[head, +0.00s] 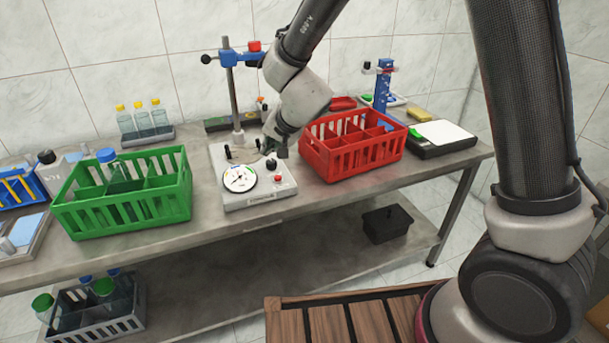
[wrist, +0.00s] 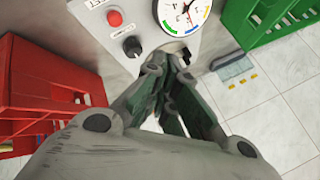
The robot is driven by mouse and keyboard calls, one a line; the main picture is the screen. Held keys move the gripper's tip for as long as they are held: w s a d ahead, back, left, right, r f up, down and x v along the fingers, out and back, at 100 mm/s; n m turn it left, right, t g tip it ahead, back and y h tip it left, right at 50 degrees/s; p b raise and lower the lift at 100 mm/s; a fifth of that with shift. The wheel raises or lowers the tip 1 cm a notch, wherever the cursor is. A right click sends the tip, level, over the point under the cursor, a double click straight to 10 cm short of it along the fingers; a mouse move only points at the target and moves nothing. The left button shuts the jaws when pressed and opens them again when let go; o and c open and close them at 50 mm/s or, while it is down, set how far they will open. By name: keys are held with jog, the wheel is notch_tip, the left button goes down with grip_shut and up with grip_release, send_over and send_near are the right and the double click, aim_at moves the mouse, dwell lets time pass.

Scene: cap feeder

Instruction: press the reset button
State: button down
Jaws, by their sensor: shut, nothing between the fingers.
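The red button (head: 278,179) sits on the sloped front panel of a light grey device (head: 258,198), right of its round dial (head: 240,178) and below a black knob (head: 271,164). In the wrist view the red button (wrist: 114,18) is near the top, with lettering beside it that is cut off. My gripper (head: 268,147) is over the rear part of the device, behind the knob and apart from the red button. In the wrist view my gripper (wrist: 168,68) is shut, its fingertips together and empty, below the dial in the picture.
A red crate (head: 340,158) stands close right of the device, and a green crate (head: 120,210) stands to its left. A stand with a post (head: 234,95) and blue clamp rises behind the device. The bench front before the device is clear.

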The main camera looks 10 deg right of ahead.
jog(key=w+d, duration=0.1)
jog(key=w+d+r+m+t+h, duration=0.1)
jog(key=shift+w+d+r+t, duration=0.2)
jog(key=shift+d+t, duration=0.1)
send_over(281, 178)
jog(key=shift+w+f, duration=0.2)
jog(key=shift+f, duration=2.05)
jog(key=shift+w+f, duration=0.2)
jog(key=shift+f, duration=2)
jog(key=shift+f, duration=0.1)
jog(key=shift+f, duration=0.3)
